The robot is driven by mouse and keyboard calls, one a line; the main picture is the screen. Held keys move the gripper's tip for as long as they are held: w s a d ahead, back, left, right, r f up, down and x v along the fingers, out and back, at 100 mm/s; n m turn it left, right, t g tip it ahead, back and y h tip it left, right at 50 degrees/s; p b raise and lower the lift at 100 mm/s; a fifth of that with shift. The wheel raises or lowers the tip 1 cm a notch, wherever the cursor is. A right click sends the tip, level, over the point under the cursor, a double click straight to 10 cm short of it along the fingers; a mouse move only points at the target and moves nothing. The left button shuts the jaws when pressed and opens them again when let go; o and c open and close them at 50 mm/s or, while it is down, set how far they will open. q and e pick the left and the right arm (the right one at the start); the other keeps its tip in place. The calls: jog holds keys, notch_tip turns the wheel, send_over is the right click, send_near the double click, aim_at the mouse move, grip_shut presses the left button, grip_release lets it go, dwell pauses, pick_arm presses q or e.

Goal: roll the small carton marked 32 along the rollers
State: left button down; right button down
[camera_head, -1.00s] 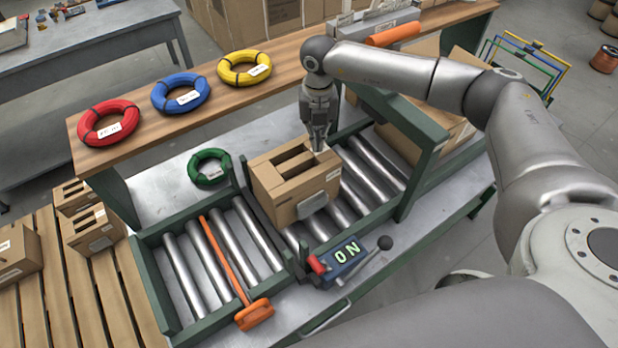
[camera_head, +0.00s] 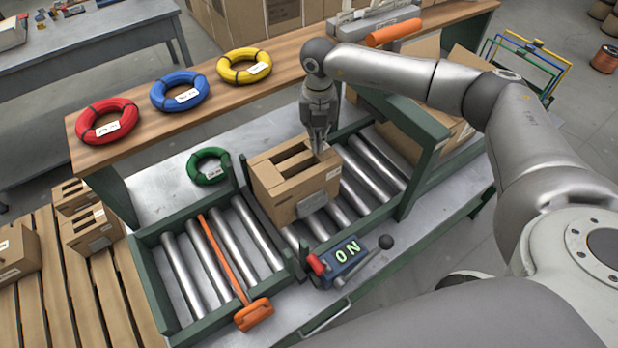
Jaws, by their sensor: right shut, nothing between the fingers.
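A small brown carton (camera_head: 297,197) with slots in its top sits on the steel rollers (camera_head: 352,188), at the middle of the conveyor. No number can be read on it. My right gripper (camera_head: 319,150) points down at the carton's right top edge, its fingers closed and empty. The fingertips are at or just behind that edge; I cannot tell whether they touch it. My left gripper is out of view.
An orange-handled bar (camera_head: 228,262) lies across the left rollers. An ON box with a lever (camera_head: 345,258) stands at the front rail. A green coil (camera_head: 209,167) lies behind the rollers. Red (camera_head: 107,122), blue (camera_head: 180,92) and yellow (camera_head: 244,67) coils lie on the wooden shelf. Cartons (camera_head: 90,230) stand on the pallet at left.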

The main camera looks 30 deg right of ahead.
aim_at(276, 171)
jog(key=shift+f+b, duration=0.35)
jog(key=shift+f, duration=0.2)
jog(key=shift+a, duration=0.15)
jog(key=shift+s+a, duration=0.2)
jog(key=shift+a, duration=1.1)
jog(key=shift+s+a, duration=0.2)
jog(key=shift+a, duration=1.1)
jog(key=shift+s+a+f, duration=0.1)
jog(key=shift+s+a, duration=0.1)
jog(key=shift+a, duration=0.85)
jog(key=shift+s+a, duration=0.15)
jog(key=shift+a, duration=0.9)
jog(key=shift+s+a+f, duration=0.1)
jog(key=shift+s+a, duration=0.1)
jog(key=shift+a, duration=0.85)
jog(key=s+a+b, duration=0.2)
jog(key=a+b, duration=0.1)
jog(key=a, duration=1.1)
jog(key=shift+a, duration=0.15)
jog(key=shift+s+f, duration=0.1)
